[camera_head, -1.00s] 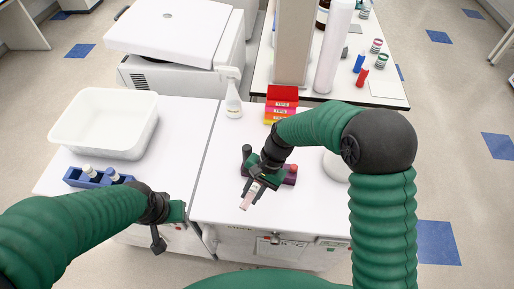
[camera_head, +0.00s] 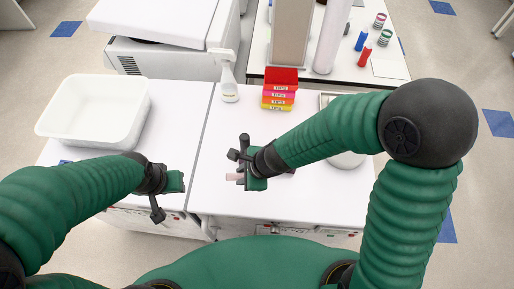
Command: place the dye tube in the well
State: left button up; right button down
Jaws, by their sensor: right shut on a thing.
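My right gripper (camera_head: 240,176) is shut on a pale pinkish tube (camera_head: 231,177), which I take for the dye tube. The tube lies about level and sticks out to the left of the jaws, above the white bench top. The dark red block seen earlier on the bench is now almost wholly hidden behind my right gripper and wrist, and no well can be made out. My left gripper (camera_head: 166,196) hangs by the front of the left bench. Its jaws are too small and turned away to read.
A white tub (camera_head: 93,112) stands at the left, and a blue rack (camera_head: 65,162) is mostly hidden by my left arm. A spray bottle (camera_head: 228,78) and a stack of coloured tip boxes (camera_head: 279,90) stand at the back. The bench (camera_head: 222,130) between them is clear.

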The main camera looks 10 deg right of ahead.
jog(key=shift+w, duration=0.1)
jog(key=w+d+f+p, duration=0.1)
jog(key=w+d, duration=0.2)
jog(key=d, duration=0.1)
jog(key=w+d+f+p, duration=0.1)
jog(key=w+d+p, duration=0.1)
jog(key=w+d, duration=0.1)
jog(key=w+d+f+p, duration=0.2)
jog(key=w+d, duration=0.2)
jog(key=shift+w+d, duration=0.3)
jog(key=shift+d, duration=0.05)
jog(key=shift+f, duration=0.35)
jog(key=shift+w+f, duration=0.1)
jog(key=shift+f, duration=0.05)
jog(key=c, duration=1.2)
grip_release()
